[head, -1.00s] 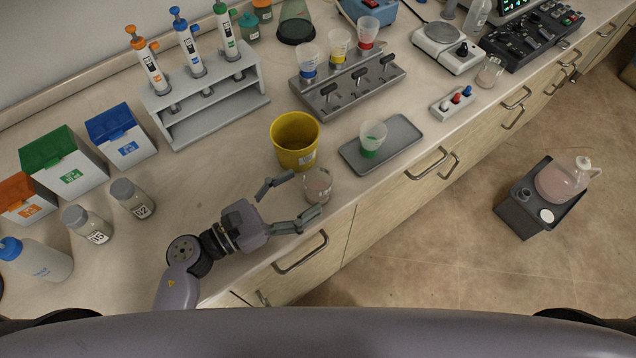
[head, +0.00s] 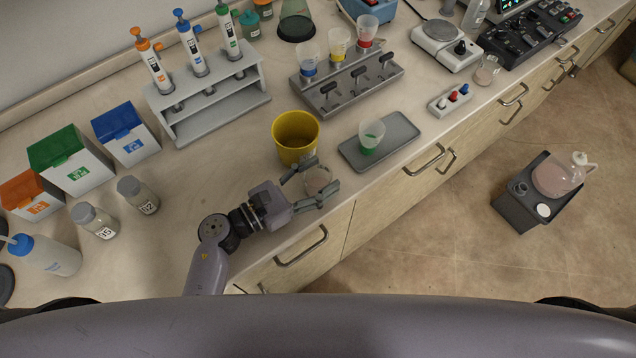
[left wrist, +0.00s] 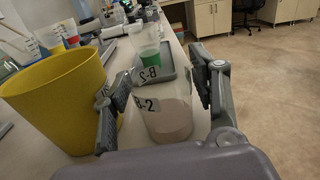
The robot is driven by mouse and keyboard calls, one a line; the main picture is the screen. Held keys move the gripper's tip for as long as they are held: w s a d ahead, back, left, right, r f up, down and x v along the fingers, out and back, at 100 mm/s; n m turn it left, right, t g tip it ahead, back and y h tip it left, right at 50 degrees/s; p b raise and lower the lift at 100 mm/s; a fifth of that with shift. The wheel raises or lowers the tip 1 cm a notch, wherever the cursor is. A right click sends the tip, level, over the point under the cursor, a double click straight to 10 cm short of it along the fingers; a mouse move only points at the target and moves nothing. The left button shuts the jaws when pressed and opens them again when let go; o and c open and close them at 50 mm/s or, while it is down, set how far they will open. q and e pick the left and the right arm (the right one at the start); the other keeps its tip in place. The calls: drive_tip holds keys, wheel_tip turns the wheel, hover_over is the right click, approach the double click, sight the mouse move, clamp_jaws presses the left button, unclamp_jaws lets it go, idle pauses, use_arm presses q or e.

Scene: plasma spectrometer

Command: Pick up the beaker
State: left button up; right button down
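The beaker (head: 317,181) is a small clear cup with a pale pinkish content, upright near the front edge of the counter. In the left wrist view the beaker (left wrist: 166,115) carries a "B-2" label and stands between the fingers. My left gripper (head: 324,176) is open, with one finger on each side of the beaker. In the left wrist view my left gripper (left wrist: 160,98) shows its fingers close to the beaker's sides; contact is not clear. My right gripper is not in view.
A yellow bucket (head: 295,132) stands right beside the left gripper's upper finger. A grey tray (head: 398,130) holding a cup with green content (head: 371,138) lies just beyond the beaker. Two bottles (head: 138,196) stand to the left. The counter's front edge is close.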

use_arm(q)
drive_tip(key=c, duration=0.8)
drive_tip(key=shift+r, duration=0.15)
drive_tip(key=shift+c, duration=0.2)
wheel_tip(320, 180, up, 20)
drive_tip(key=p, duration=0.2)
